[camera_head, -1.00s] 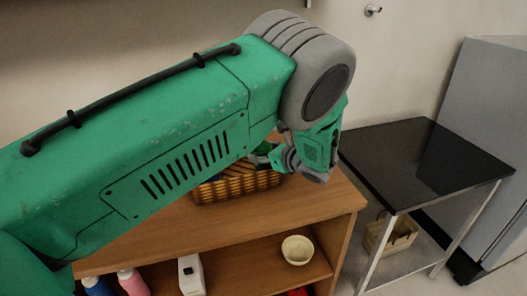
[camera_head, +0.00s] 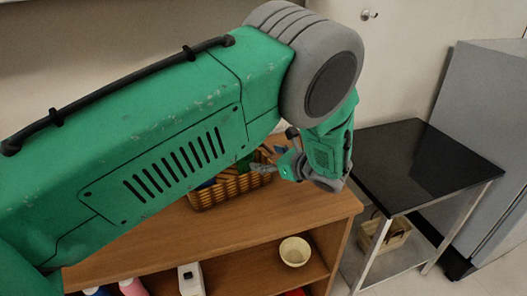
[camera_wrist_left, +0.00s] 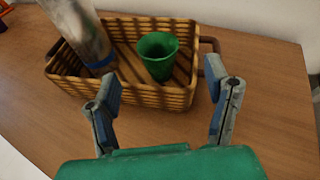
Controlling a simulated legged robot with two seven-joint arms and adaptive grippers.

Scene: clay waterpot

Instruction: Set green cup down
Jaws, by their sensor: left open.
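The green cup (camera_wrist_left: 158,57) stands in the wicker basket (camera_wrist_left: 150,95), mouth up, in the left wrist view. My left gripper (camera_wrist_left: 162,82) is open and empty. Its two fingers are spread in front of the basket's near wall, one to each side of the cup in the picture, and do not appear to touch it. In the head view the left gripper (camera_head: 268,166) is small, by the right end of the basket (camera_head: 215,192), and my arm hides much of that area. The cup cannot be clearly made out there. My right gripper is not in view.
A tall, cloudy bottle (camera_wrist_left: 80,30) leans in the basket left of the cup. The wooden shelf top (camera_wrist_left: 265,90) is clear right of the basket. In the head view a bowl (camera_head: 295,251) sits on the lower shelf, and a black-topped table (camera_head: 425,165) stands to the right.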

